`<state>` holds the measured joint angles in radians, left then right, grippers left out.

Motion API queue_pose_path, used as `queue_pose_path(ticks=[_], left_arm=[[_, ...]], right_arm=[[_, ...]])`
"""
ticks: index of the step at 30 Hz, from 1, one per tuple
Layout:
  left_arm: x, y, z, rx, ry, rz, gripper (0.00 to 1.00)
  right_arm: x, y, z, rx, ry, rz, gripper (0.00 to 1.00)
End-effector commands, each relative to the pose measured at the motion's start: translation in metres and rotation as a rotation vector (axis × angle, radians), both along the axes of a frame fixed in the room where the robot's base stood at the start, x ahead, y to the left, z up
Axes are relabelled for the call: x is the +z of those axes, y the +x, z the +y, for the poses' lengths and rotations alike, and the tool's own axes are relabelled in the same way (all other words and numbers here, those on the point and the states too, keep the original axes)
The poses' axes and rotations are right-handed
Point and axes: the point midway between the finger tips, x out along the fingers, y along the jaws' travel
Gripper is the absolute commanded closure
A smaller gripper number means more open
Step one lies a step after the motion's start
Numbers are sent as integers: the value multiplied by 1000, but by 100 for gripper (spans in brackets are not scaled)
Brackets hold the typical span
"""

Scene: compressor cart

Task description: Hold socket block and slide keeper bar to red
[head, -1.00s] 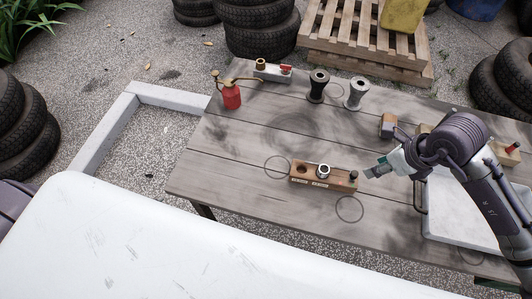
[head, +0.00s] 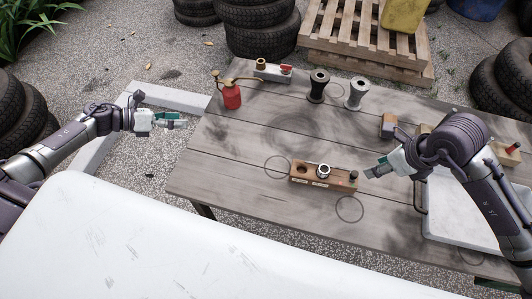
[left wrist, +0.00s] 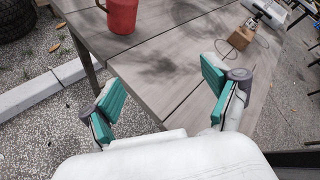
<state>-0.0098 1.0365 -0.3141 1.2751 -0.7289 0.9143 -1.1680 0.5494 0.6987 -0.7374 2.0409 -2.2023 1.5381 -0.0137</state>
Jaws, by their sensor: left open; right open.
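A pale grey block (head: 272,71) with a brass fitting (head: 261,64) and a small red part (head: 286,69) lies at the table's far left edge; I cannot make out a separate bar on it. A wooden block (head: 312,180) with a round hole, a metal ring and a dark knob lies mid-table. My left gripper (head: 178,121) is open and empty, left of the table and away from both blocks. Its spread teal fingers (left wrist: 165,95) show in the left wrist view. My right gripper (head: 372,172) is open, just right of the wooden block.
A red oil can (head: 232,96) stands at the table's left edge, near the grey block. Dark (head: 318,86) and silver (head: 355,93) spools stand at the back. A pale slab (head: 460,215) lies at right. The table's left middle is clear.

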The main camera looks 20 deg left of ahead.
Motion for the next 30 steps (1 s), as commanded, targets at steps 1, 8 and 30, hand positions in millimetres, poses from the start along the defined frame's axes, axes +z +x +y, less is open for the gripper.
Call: queue_pose_path(ticks=[1,8,30], left_arm=[[-5,1,-31,-86,15,-43,12],[-21,-4,-162,-457,92,-271,12],[-35,-17,-321,-803,146,-551,12]], right_arm=[[0,0,0,0,0,0,58],[0,0,0,0,0,0,58],[0,0,0,0,0,0,58]])
